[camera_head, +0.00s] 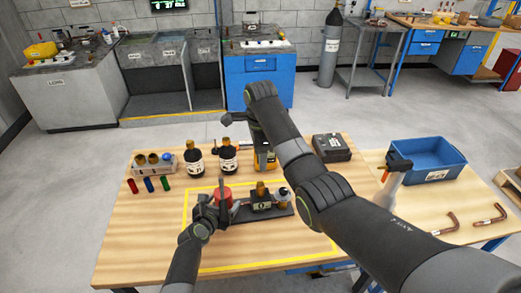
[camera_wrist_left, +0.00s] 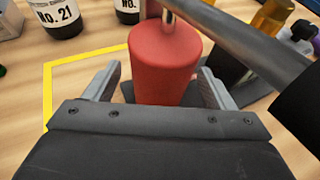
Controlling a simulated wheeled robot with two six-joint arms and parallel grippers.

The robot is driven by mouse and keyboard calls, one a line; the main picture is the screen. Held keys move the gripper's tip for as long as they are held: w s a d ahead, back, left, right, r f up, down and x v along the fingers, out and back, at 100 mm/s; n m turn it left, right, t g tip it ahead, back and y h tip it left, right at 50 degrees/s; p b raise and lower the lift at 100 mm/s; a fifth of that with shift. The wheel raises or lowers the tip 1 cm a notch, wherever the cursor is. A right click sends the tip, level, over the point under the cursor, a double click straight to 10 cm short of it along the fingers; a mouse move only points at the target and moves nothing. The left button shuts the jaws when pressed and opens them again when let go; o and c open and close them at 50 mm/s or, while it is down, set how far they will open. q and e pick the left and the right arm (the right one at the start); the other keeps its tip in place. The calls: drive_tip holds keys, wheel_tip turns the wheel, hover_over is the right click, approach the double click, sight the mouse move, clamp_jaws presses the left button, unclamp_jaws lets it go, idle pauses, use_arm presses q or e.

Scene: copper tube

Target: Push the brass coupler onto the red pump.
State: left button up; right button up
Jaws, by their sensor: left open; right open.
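The red pump (camera_head: 223,196) stands on a dark base plate (camera_head: 283,211) on the table. In the left wrist view, the red pump (camera_wrist_left: 164,62) is a red cylinder with a short metallic piece on top. My left gripper (camera_head: 208,206) is open, a finger on each side of the pump, with visible gaps between. A brass-coloured piece (camera_head: 261,189), possibly the brass coupler, stands right of the pump; it also shows in the left wrist view (camera_wrist_left: 272,18). My right gripper (camera_head: 232,118) is open and raised behind the pump, apart from it; its fingertips are small here.
A blue bin (camera_head: 427,163) and bent copper tubes (camera_head: 490,214) are right. A grey bar (camera_wrist_left: 240,45) crosses above the pump in the left wrist view. The front-left table is clear.

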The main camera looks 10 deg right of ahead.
use_arm(q)
drive_tip(key=p+v, duration=0.1)
drive_tip(key=v, duration=1.5)
drive_tip(key=shift+p, duration=0.35)
drive_tip(key=shift+r, duration=0.1)
